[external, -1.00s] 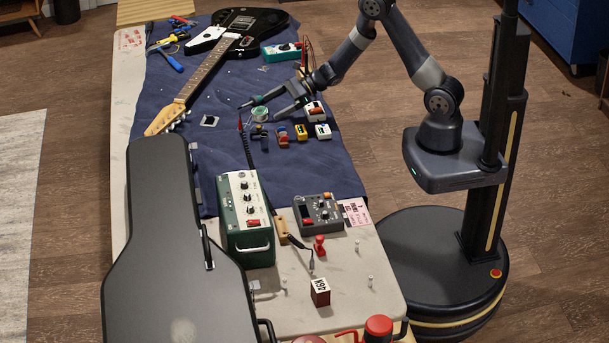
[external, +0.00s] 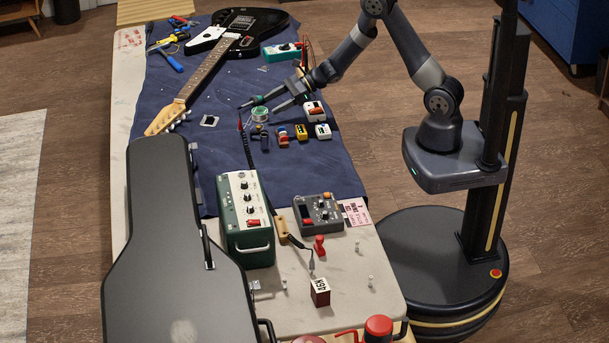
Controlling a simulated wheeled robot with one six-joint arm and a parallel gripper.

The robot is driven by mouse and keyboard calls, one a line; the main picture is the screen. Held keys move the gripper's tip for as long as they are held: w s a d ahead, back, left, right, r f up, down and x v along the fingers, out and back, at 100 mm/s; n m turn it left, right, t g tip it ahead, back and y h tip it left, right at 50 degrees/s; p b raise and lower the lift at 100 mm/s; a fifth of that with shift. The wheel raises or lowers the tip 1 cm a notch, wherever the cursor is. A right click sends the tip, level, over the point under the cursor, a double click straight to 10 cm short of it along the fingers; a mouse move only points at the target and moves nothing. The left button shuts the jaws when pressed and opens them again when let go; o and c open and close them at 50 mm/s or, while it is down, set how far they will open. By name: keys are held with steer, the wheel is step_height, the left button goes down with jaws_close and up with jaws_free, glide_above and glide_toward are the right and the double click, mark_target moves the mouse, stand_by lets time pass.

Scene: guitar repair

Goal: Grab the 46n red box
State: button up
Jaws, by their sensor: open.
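A small dark red box (external: 321,298) with a white top bearing black marks stands on the bare near end of the table. The marks are turned and too small to read surely. My gripper (external: 258,107) is open and empty over the blue mat, far behind the box. Its fingers point left, with a small spool (external: 260,115) just below them. Nothing hides the box.
A green amplifier-like unit (external: 247,225), a grey pedal (external: 318,213) and a red stamp-like piece (external: 319,246) stand between gripper and box. A black guitar case (external: 170,255) lies left. Several small blocks sit on the blue mat (external: 200,95), with a guitar behind.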

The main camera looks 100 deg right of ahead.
step_height(320, 180, up, 17)
steer(key=w+a+b, duration=0.2)
steer(key=w+a, duration=1.2)
steer(key=a, duration=0.2)
steer(key=w+a+r+t+b, duration=0.1)
steer(key=w+a, duration=0.1)
steer(key=a, duration=0.9)
steer(key=w+a, duration=0.2)
steer(key=a, duration=1)
steer(key=s+a+b, duration=0.1)
steer(key=s+a, duration=0.3)
steer(key=a, duration=0.6)
steer(key=s+a+b, duration=0.1)
steer(key=s+a, duration=0.2)
steer(key=a, duration=0.7)
steer(key=s+a+f, duration=0.3)
steer(key=s+a, duration=1.5)
steer(key=s, duration=0.1)
glide_toward(323, 284)
steer(key=shift+g, duration=0.4)
steer(key=x, duration=0.4)
steer(key=shift+w+f, duration=0.1)
steer(key=shift+f, duration=0.2)
steer(key=shift+r+p+x, duration=0.1)
steer(key=shift+p+x, duration=0.05)
steer(key=shift+x, duration=1.35)
steer(key=shift+r+p+x, duration=0.15)
steer(key=shift+x, duration=1.4)
